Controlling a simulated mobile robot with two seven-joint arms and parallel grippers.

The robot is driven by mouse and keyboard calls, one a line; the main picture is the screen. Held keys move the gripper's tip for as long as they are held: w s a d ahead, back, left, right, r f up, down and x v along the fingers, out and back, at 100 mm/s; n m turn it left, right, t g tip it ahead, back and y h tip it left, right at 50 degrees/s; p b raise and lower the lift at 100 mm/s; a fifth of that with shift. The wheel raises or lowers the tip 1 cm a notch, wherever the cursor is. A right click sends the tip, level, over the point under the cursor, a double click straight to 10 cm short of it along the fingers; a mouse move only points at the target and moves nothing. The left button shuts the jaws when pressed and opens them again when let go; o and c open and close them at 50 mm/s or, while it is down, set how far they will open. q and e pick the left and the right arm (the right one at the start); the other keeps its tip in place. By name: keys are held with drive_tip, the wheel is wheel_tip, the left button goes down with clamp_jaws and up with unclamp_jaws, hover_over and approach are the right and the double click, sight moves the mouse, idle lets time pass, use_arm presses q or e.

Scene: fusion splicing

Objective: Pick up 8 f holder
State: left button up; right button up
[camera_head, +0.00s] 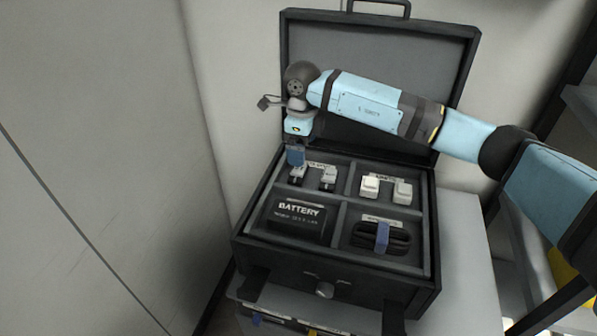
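An open black case holds a tray (341,212) split into four compartments. In the back left compartment are two small grey-white holder pieces, a left one (297,174) and a right one (328,178). In the back right compartment are two white blocks, a left one (370,187) and a right one (403,192). The compartment labels are too small to read surely, so I cannot tell which pair is the 8 f holder. My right gripper (296,163) points down at the left grey-white piece, touching or just above it. Its finger opening is too small to judge. My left gripper is out of view.
A black battery (299,216) fills the front left compartment. A coiled black cable with a blue strap (382,236) lies front right. The raised lid (375,60) stands behind my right arm. A wall is at left, shelving at right.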

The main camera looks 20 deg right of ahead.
sight(298, 169)
drive_tip(key=shift+w+f, duration=0.1)
drive_tip(key=shift+f, duration=0.8)
drive_tip(key=shift+w+a+f+p, duration=0.1)
drive_tip(key=shift+a+f+p, duration=0.1)
drive_tip(key=shift+f, duration=1.15)
drive_tip(key=shift+a+f+p, duration=0.1)
drive_tip(key=shift+a+f, duration=0.1)
drive_tip(key=shift+f, duration=1.1)
drive_tip(key=c, duration=0.7)
